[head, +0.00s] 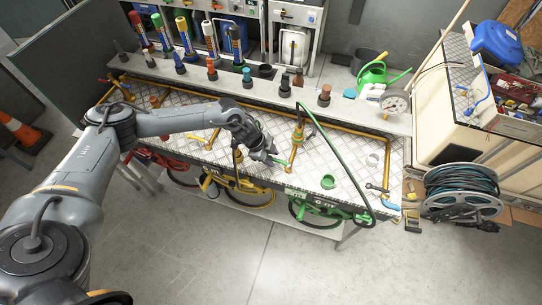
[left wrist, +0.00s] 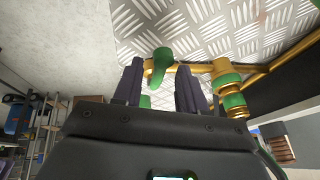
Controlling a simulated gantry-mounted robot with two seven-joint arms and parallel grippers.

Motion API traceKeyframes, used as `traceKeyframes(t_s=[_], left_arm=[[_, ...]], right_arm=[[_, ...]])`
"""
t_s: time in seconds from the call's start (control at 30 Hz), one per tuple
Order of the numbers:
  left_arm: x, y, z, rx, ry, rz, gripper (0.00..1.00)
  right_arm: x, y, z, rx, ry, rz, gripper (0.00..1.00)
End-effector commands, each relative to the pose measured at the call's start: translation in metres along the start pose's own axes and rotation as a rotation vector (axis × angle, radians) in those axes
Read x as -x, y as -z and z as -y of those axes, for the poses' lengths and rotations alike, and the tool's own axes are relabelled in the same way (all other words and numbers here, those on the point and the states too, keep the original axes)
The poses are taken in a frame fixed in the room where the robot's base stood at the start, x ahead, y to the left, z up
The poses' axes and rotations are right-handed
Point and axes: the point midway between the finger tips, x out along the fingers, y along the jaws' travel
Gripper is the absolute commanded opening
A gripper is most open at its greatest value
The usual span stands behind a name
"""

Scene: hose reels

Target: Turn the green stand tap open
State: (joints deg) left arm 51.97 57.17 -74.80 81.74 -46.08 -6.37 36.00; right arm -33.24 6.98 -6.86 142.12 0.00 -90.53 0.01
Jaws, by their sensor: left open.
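The green stand tap's lever (left wrist: 159,66) shows in the left wrist view at the end of a brass pipe, just ahead of and between my two fingertips. In the head view the green lever (head: 280,162) lies beside my gripper on the chequer-plate bench. The brass tap body (head: 298,133) rises to its right, with a green hose near it. My left gripper (head: 268,155) is open; in the left wrist view its dark fingers (left wrist: 158,75) stand apart with a gap between them. I cannot tell whether a finger touches the lever. My right gripper is not in view.
The chequer-plate bench (head: 345,180) carries brass pipes and a green cup (head: 328,182). A green hose (head: 345,160) arches to the right of the tap. A hose reel (head: 460,190) sits at right.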

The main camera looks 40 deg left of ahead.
Motion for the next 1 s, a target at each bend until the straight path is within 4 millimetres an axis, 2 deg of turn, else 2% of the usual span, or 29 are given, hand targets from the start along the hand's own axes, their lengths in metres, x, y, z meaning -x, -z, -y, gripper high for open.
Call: traceKeyframes(t_s=[0.17,0.43,0.77,1.0], left_arm=[[0.0,0.0,0.0,0.0,0.0,0.0,0.41],[0.0,0.0,0.0,0.0,0.0,0.0,0.01],[0.0,0.001,0.0,0.001,0.0,0.0,0.0],[-0.004,0.015,0.0,0.031,0.012,0.005,0.0]], right_arm=[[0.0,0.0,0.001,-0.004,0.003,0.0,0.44],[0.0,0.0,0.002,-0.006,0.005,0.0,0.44],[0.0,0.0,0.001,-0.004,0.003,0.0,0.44],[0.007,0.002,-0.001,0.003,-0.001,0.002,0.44]])
